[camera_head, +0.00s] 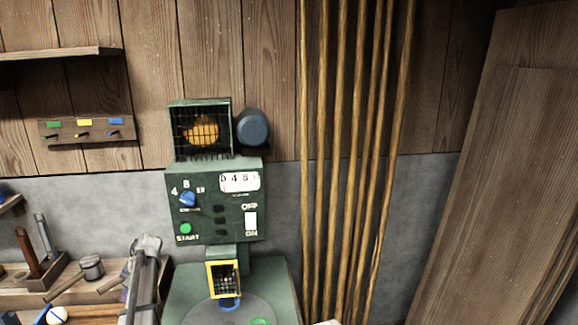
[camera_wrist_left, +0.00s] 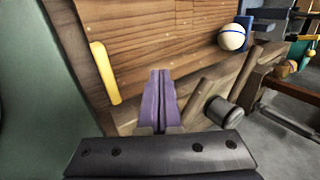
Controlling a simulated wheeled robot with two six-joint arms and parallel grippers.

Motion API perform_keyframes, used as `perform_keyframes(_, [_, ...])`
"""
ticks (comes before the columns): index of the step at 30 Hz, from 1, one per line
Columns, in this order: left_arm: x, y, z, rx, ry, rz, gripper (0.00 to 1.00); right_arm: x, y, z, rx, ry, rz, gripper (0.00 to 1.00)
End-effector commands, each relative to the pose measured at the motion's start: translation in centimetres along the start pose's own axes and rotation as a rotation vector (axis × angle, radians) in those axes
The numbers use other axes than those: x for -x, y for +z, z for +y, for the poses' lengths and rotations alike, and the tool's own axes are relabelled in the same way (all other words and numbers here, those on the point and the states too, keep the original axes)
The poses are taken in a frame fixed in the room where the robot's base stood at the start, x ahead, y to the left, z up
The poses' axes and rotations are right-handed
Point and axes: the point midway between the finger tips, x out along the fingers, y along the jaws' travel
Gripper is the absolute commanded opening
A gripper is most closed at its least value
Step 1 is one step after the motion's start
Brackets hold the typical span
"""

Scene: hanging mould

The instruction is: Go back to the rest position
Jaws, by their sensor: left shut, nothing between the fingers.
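My left gripper (camera_head: 143,278) stands at the lower left in the head view, just left of the green machine (camera_head: 172,222). In the left wrist view its purple fingers (camera_wrist_left: 160,98) are pressed together with nothing between them. They point over a wooden bench (camera_wrist_left: 190,80). The fingertips are hard to make out in the head view. My right gripper is in neither view.
The machine has a blue dial (camera_head: 188,199), a green start button (camera_head: 185,229) and a yellow-framed window (camera_head: 223,279). A mallet-like tool (camera_wrist_left: 222,108), a yellow bar (camera_wrist_left: 104,72) and a white ball (camera_wrist_left: 232,37) are near the left gripper. Long poles (camera_head: 322,150) stand right of the machine.

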Motion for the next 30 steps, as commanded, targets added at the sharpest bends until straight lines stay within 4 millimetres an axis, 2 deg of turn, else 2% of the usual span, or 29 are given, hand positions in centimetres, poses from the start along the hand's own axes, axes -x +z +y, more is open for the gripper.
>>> perform_keyframes(6, [1.9, 0.8, 2.9, -0.022, 0.023, 0.015, 0.0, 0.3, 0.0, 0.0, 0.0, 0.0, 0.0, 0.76])
perform_keyframes(11, [4.0, 1.9, 6.2, -0.05, 0.049, 0.031, 0.0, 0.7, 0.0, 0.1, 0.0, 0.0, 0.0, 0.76])
perform_keyframes(14, [5.6, 2.8, 8.8, -0.073, 0.07, 0.044, 0.0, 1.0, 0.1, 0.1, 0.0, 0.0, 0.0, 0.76])
perform_keyframes(19, [9.4, 5.7, 14.7, -0.128, 0.122, 0.071, 0.0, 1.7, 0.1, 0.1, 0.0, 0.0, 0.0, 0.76])
perform_keyframes(23, [13.5, 10.0, 20.9, -0.199, 0.181, 0.097, 0.0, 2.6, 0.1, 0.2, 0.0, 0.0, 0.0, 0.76])
perform_keyframes(27, [18.0, 16.4, 27.5, -0.293, 0.255, 0.117, 0.0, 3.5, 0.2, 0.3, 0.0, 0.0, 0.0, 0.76])
perform_keyframes(30, [20.7, 21.4, 31.3, -0.364, 0.304, 0.124, 0.0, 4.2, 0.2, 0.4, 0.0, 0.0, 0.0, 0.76])
